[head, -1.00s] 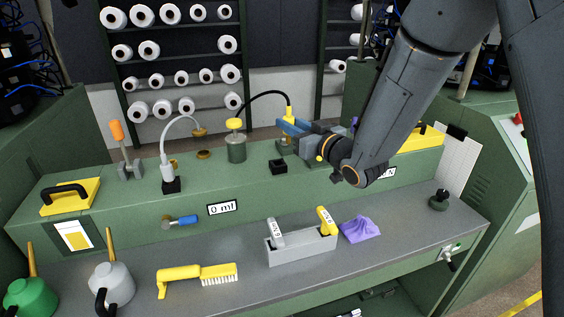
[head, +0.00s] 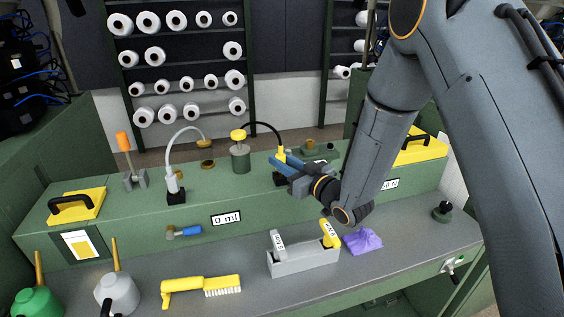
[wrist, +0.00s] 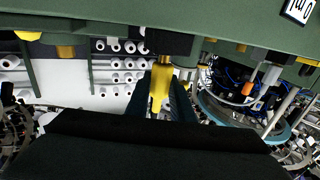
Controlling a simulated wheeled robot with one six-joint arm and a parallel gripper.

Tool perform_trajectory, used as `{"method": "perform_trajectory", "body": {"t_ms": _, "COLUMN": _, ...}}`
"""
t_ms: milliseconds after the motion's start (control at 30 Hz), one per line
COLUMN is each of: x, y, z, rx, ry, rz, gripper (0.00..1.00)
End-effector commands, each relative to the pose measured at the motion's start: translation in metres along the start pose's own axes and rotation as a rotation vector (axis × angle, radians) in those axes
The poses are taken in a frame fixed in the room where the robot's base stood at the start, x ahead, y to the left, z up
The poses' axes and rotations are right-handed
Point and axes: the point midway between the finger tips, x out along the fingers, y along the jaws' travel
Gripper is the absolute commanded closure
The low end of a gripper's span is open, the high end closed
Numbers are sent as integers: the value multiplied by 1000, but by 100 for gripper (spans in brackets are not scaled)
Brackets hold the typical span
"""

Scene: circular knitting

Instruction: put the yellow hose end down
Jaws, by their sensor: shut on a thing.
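My gripper (head: 280,163) is shut on the yellow hose end (head: 281,154), which stands upright between the fingers.
A grey hose end (head: 173,184) stands in another black holder (head: 176,197) to the left. Yellow handled lids (head: 76,206) flank the ledge.

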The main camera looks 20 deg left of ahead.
Motion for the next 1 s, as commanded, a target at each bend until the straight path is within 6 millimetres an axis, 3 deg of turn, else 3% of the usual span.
{"method": "perform_trajectory", "body": {"t_ms": 500, "x": 0, "y": 0, "z": 12, "rx": -1, "ry": 0, "rz": 1, "gripper": 100}}
{"method": "perform_trajectory", "body": {"t_ms": 533, "x": 0, "y": 0, "z": 11, "rx": -1, "ry": 0, "rz": 1, "gripper": 76}}
{"method": "perform_trajectory", "body": {"t_ms": 633, "x": 0, "y": 0, "z": 11, "rx": -1, "ry": 0, "rz": 1, "gripper": 60}}
{"method": "perform_trajectory", "body": {"t_ms": 1000, "x": 0, "y": 0, "z": 7, "rx": -1, "ry": 1, "rz": 1, "gripper": 60}}
